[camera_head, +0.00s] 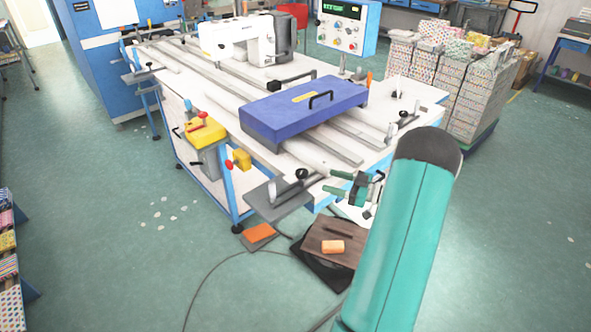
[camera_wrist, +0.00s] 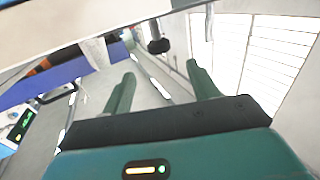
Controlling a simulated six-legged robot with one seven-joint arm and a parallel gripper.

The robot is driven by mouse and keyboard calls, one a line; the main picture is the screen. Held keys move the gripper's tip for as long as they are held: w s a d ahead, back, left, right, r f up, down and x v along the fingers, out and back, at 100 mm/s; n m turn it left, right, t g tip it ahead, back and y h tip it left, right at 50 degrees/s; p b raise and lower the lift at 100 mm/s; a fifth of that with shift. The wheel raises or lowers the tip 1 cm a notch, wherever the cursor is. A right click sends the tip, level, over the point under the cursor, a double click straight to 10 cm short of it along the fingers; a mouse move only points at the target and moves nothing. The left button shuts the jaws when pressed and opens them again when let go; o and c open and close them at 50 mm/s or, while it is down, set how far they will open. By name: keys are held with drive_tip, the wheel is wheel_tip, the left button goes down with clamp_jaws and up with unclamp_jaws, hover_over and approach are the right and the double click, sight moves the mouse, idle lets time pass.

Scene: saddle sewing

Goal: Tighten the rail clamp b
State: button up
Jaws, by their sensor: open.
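Rail clamps with black knobs sit on the sewing table's rails; no label shows which is b. One clamp (camera_head: 301,174) stands on a grey plate at the table's near corner. Another clamp (camera_head: 404,114) is at the right edge. My gripper (camera_head: 343,183) is low beside the near corner, just right of the near clamp. In the wrist view my gripper (camera_wrist: 161,69) has its two green fingers apart with nothing between them. A black knob (camera_wrist: 158,46) on a stem shows just beyond the fingertips, roughly centred between them. I cannot tell its distance or which clamp it belongs to.
A blue cover with a handle (camera_head: 303,108) lies across the white table (camera_head: 222,92). A white sewing machine (camera_head: 237,42) and a control panel (camera_head: 342,22) stand behind. A brown pedal box (camera_head: 334,250) and orange pad (camera_head: 259,234) are on the floor. Fabric stacks (camera_head: 470,95) stand at right.

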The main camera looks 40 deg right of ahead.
sight(302, 179)
drive_tip(key=x, duration=1.3)
drive_tip(key=shift+a+f, duration=0.1)
drive_tip(key=shift+w, duration=0.1)
drive_tip(key=c, duration=1)
